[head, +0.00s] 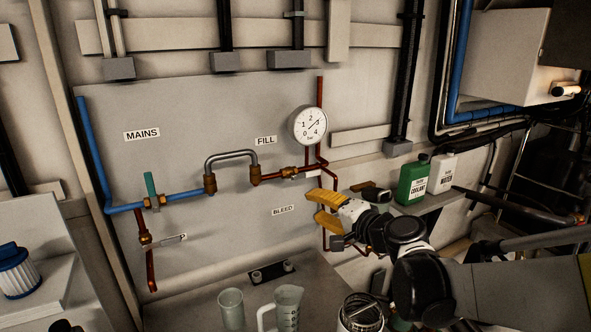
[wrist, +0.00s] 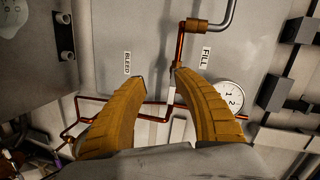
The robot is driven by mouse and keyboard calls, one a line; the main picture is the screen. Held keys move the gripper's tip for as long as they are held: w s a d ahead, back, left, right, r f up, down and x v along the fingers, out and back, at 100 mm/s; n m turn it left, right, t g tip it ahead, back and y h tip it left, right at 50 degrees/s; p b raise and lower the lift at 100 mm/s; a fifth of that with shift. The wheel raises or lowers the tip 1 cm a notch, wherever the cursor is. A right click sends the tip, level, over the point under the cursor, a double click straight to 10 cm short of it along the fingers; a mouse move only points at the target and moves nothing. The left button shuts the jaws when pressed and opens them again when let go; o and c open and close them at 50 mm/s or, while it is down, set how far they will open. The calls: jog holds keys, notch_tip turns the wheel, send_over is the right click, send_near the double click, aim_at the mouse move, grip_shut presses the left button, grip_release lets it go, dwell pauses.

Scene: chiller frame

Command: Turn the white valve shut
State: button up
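A short white handle (head: 313,173) lies along the red pipe beside the brass valve body (head: 289,172), below the gauge and right of the FILL label. In the wrist view the white handle (wrist: 171,99) shows between my fingers, near the right one, which seems to hide the valve body. My gripper (head: 312,205) has two yellow fingers, spread apart with nothing between them. In the head view it is below and right of the valve, in front of the panel. In the wrist view the gripper (wrist: 159,76) points at the panel; I cannot tell how far away it is.
The round gauge (head: 310,126) sits just above the valve. A green-handled valve (head: 154,192) and a lower brass valve (head: 145,239) are at left. Green (head: 412,181) and white (head: 440,174) bottles stand at right. A jug (head: 287,308) and cup (head: 231,308) stand in front.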

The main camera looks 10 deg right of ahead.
aim_at(315, 174)
jog(key=w+d+m+t+h, duration=0.1)
jog(key=w+d+m+t, duration=0.2)
jog(key=w+d+m, duration=0.25)
jog(key=shift+n, duration=0.45)
jog(key=x, duration=0.3)
jog(key=b+x, duration=0.1)
jog(key=x, duration=0.7)
jog(key=shift+w+d+r+b, duration=0.15)
jog(key=shift+d+r+b, duration=0.15)
jog(key=shift+r+b, duration=0.05)
grip_shut()
